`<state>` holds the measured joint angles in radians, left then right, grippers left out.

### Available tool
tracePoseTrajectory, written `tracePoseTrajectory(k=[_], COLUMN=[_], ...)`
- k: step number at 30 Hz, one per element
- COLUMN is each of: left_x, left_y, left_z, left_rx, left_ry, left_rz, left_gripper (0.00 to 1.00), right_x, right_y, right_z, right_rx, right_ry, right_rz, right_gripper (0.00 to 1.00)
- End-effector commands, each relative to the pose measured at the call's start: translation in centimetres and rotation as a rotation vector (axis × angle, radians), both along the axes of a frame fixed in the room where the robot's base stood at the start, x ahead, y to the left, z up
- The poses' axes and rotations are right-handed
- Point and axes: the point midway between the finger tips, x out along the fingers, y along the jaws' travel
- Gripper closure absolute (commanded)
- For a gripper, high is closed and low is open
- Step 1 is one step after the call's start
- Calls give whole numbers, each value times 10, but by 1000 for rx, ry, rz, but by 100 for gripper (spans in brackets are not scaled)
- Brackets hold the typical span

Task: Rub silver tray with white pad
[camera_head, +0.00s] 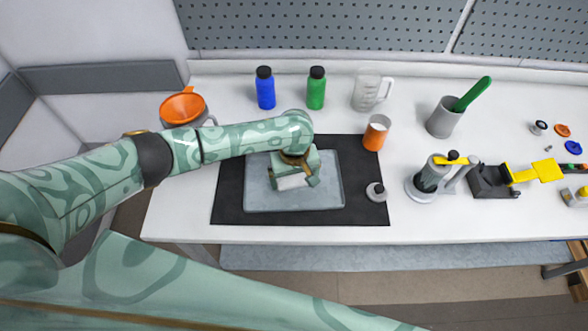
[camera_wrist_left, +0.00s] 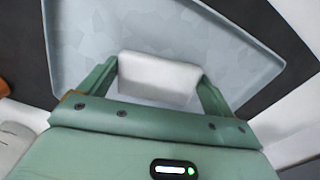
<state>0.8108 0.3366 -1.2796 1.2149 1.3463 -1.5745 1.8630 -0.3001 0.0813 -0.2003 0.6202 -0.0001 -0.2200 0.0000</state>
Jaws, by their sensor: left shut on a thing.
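The silver tray (camera_head: 326,195) is a shallow grey rectangle lying flat on a black mat (camera_head: 228,190). My left gripper (camera_head: 293,183) is above the left-middle part of the tray, pointing down. It is shut on the white pad (camera_head: 290,182), which sits between its two fingers. In the left wrist view the pad (camera_wrist_left: 158,78) is a white block held between the green fingers, with the tray (camera_wrist_left: 225,50) behind it. I cannot tell for sure whether the pad touches the tray. My right gripper is not in view.
An orange-and-white cup (camera_head: 376,133) stands at the mat's back right corner, and a small grey lidded item (camera_head: 376,191) on its right edge. Blue (camera_head: 265,88) and green (camera_head: 316,88) bottles and a clear jug (camera_head: 370,90) stand behind.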

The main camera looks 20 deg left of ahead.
Motion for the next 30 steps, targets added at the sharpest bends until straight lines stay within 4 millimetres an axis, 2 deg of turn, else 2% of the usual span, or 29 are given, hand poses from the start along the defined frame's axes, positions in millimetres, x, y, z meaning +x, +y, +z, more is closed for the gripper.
tracePoseTrajectory(k=[8,21,30], left_x=[-3,31,27], left_y=[5,16,15], left_z=[0,1,2], left_rx=[3,2,2], left_ry=[8,3,5], left_rz=[0,0,-1], left_gripper=[28,28,28], right_x=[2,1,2], right_y=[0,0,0], right_z=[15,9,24], right_rx=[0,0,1], right_ry=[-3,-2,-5], right_rz=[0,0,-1], right_gripper=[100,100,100])
